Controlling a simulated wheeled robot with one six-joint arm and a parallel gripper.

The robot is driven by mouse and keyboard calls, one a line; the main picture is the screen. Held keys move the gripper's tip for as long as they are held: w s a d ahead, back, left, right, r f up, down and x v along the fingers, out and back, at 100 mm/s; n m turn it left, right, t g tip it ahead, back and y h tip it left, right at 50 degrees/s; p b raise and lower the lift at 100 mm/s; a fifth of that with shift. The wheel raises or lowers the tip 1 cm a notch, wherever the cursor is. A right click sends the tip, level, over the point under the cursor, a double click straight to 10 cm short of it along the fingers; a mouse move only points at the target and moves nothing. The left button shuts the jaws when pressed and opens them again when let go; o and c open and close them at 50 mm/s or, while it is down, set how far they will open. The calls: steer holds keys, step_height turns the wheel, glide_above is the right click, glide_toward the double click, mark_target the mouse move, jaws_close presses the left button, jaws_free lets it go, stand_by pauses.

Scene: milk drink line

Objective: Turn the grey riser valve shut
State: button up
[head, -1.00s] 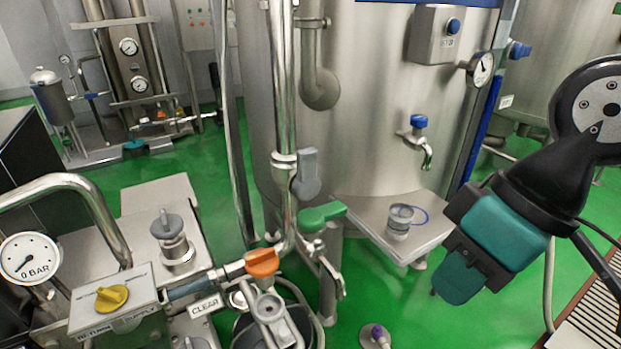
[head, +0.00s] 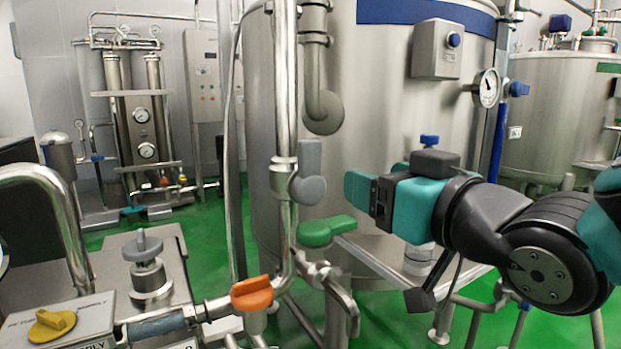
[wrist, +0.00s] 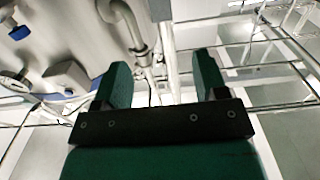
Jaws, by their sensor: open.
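The grey riser valve (head: 308,172) sits on the upright steel riser pipe (head: 285,90). Its grey handle stands up, along the pipe, above a round grey hub. My gripper (head: 352,188) is to the right of the valve, with its teal fingers pointing left towards it and a gap between. In the wrist view my gripper (wrist: 163,78) is open, with nothing held between its fingers. Steel pipes show beyond the fingers there; I cannot make out the grey valve in that view.
A green valve handle (head: 327,231) is just below the grey one, and an orange handle (head: 252,292) is lower left. A large steel tank (head: 385,80) stands behind, with a bent grey pipe (head: 322,105). A yellow knob (head: 52,324) is at lower left.

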steer(key=w+p, duration=0.1)
steer(key=p, duration=0.9)
glide_toward(313, 157)
steer(key=p+x, duration=0.3)
steer(key=x, duration=0.8)
jaws_close()
